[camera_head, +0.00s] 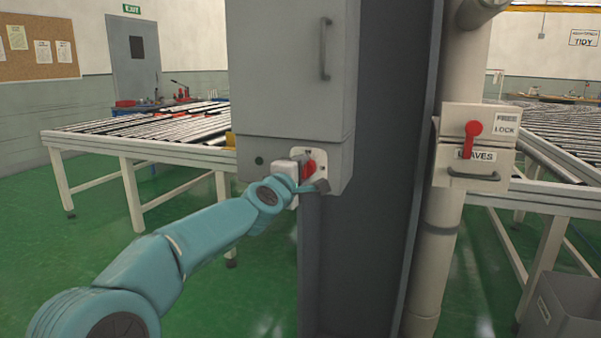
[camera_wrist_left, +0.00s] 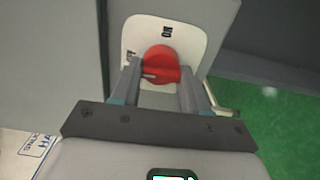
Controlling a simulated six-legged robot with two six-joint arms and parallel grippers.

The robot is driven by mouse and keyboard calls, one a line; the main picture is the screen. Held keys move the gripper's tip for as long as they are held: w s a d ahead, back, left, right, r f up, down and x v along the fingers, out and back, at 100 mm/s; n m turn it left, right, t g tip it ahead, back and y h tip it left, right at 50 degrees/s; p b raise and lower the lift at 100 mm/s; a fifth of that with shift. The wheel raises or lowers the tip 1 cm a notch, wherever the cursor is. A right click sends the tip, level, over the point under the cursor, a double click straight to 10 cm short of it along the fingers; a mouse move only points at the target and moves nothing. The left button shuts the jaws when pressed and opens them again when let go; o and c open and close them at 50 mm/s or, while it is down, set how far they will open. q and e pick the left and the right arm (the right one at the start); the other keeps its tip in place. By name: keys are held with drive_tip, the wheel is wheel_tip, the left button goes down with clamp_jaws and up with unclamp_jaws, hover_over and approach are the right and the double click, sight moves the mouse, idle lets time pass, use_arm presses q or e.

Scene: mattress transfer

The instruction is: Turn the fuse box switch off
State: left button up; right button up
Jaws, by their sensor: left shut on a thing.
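The grey fuse box (camera_head: 283,75) is fixed to a dark column in the middle of the head view. Its red rotary switch (camera_head: 308,168) sits on a white plate low on the box's front. My left gripper (camera_head: 312,176) reaches it from the lower left and is shut on the red switch. In the left wrist view, the red switch (camera_wrist_left: 160,64) is between the two fingers. The white plate (camera_wrist_left: 190,40) has an ON mark above the knob and a partly hidden mark to its left. The knob's exact setting is hard to tell. My right gripper is not in view.
A box with a red lever (camera_head: 473,130) and a drawer-like handle hangs on a pale pipe (camera_head: 433,255) at the right. Roller tables (camera_head: 140,135) stand behind on both sides. A grey bin (camera_head: 560,310) is at the lower right. Green floor is open at the left.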

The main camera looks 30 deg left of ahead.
use_arm(q)
drive_tip(key=shift+r, duration=0.15)
drive_tip(key=o, duration=1.1)
drive_tip(key=shift+c, duration=0.2)
drive_tip(key=v, duration=1.6)
drive_tip(key=shift+b, duration=0.4)
drive_tip(key=shift+s+d, duration=0.1)
drive_tip(key=shift+s, duration=0.05)
